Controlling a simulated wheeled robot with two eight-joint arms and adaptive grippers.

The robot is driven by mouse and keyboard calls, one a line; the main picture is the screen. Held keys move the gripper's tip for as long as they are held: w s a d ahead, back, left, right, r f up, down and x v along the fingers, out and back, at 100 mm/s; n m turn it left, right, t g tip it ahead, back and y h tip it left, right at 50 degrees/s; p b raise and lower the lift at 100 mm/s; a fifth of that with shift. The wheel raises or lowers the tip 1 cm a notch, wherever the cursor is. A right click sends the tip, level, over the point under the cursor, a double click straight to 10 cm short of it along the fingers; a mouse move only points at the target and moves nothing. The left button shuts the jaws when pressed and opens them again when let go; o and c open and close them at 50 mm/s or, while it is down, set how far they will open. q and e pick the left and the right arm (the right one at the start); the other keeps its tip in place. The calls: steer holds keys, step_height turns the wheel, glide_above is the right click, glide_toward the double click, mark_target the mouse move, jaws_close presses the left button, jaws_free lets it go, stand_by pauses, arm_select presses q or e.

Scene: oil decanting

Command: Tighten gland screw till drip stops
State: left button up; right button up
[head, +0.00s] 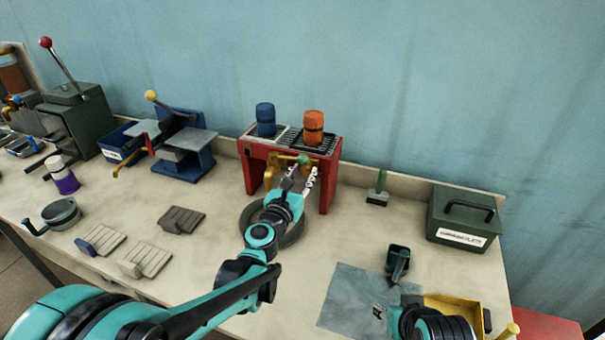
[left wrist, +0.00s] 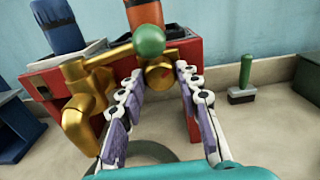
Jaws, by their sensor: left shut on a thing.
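A red stand (head: 329,185) at the back of the bench carries a brass tap (head: 281,160) with a green ball handle (head: 304,159). The tap (left wrist: 85,105) and ball (left wrist: 149,41) also show in the left wrist view. Below the ball is a round brass gland screw (left wrist: 160,76) with a reddish mark. My left gripper (head: 303,172) reaches to the front of the stand, its fingertips on either side of the screw, shut on it. A dark round pan (head: 292,238) sits below, partly hidden by my arm. No drip can be made out.
Blue (head: 265,119) and orange (head: 313,127) containers stand on top of the red stand. A green-handled brush (head: 378,188) and a green box (head: 463,217) are to the right. A grey mat (head: 345,297) and yellow tray (head: 464,308) lie near my right arm.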

arm_select(q)
steer(key=shift+m, duration=1.5)
steer(key=o, duration=1.1)
steer(key=shift+o, duration=0.2)
steer(key=v, duration=1.2)
